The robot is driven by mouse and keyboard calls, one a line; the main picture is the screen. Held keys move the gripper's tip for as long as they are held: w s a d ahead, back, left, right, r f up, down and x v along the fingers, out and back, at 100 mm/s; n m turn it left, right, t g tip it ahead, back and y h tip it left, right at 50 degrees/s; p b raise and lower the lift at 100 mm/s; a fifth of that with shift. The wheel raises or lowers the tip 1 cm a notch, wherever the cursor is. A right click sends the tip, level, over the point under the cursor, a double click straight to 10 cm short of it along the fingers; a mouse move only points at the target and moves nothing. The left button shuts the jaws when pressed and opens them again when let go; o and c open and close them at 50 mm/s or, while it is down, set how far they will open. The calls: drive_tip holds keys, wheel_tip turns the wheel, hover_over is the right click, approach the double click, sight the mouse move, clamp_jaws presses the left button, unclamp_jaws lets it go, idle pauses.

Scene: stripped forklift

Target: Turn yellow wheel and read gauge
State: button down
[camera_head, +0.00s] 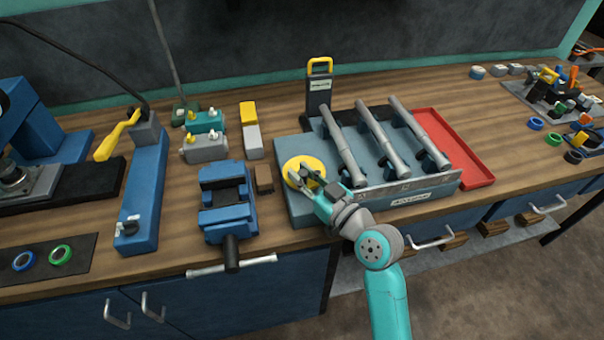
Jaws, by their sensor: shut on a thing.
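The yellow wheel (297,164) is a round disc at the left front of a grey-blue bench unit (289,147). My gripper (308,177) is at the wheel, coming from the lower right, and covers its right part. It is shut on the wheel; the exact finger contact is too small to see. A dark upright block with a yellow handle (320,65) stands behind the unit. I cannot make out a gauge face or a reading in this view.
Three grey cylinders (373,130) lie on the unit, right of my gripper. A red tray (451,146) is right of them. A blue vise (227,203) and a small brown block (264,179) stand close left of the wheel. The bench's front edge runs below.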

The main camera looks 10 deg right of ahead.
drive_tip(key=shift+f, duration=0.1)
drive_tip(key=c, duration=1)
unclamp_jaws()
drive_tip(key=shift+d, duration=0.1)
drive_tip(key=v, duration=1.2)
